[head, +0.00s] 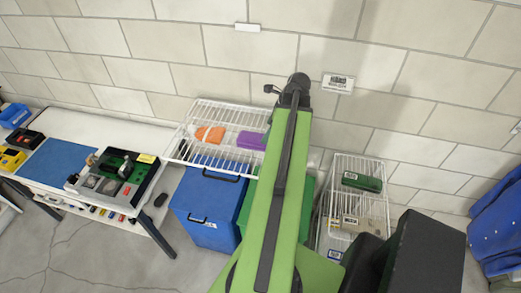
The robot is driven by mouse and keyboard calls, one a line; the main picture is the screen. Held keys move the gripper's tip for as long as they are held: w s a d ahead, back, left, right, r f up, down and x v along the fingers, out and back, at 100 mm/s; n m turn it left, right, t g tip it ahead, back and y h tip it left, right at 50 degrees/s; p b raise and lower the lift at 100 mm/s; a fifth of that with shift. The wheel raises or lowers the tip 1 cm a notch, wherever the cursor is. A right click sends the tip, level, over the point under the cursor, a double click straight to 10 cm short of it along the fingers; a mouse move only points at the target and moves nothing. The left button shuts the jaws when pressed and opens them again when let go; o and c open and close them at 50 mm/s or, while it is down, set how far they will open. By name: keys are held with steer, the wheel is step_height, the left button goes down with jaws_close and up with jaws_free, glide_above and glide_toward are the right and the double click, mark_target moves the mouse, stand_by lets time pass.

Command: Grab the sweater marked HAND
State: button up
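Several folded, cloth-like items lie on white wire shelves, but I cannot read HAND on any of them. An orange item (209,134) and a purple item (250,140) lie on the left wire shelf (183,148). A dark green item (361,182) with a white label lies on the right wire rack (347,164). A beige item (358,227) with a label lies lower on that rack. My gripper (291,89) is at the far end of my raised green arm, in front of the wall. Its fingers are too small to tell open from shut. My arm hides the space between the shelves.
A blue lidded bin (209,210) and a green bin (245,208) stand under the left shelf. A white workbench (90,128) with trays stands at left. Blue garments (497,225) hang at right. Floor is clear at lower left.

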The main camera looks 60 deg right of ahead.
mark_target(261, 138)
steer(key=shift+b+x, duration=0.45)
steer(key=shift+x, duration=0.8)
steer(key=shift+f, duration=0.15)
steer(key=b+x, duration=0.5)
steer(key=shift+f, duration=0.1)
steer(key=shift+c, duration=0.4)
steer(key=c, duration=1.7)
steer(key=shift+o, duration=0.2)
steer(key=shift+r+p, duration=0.3)
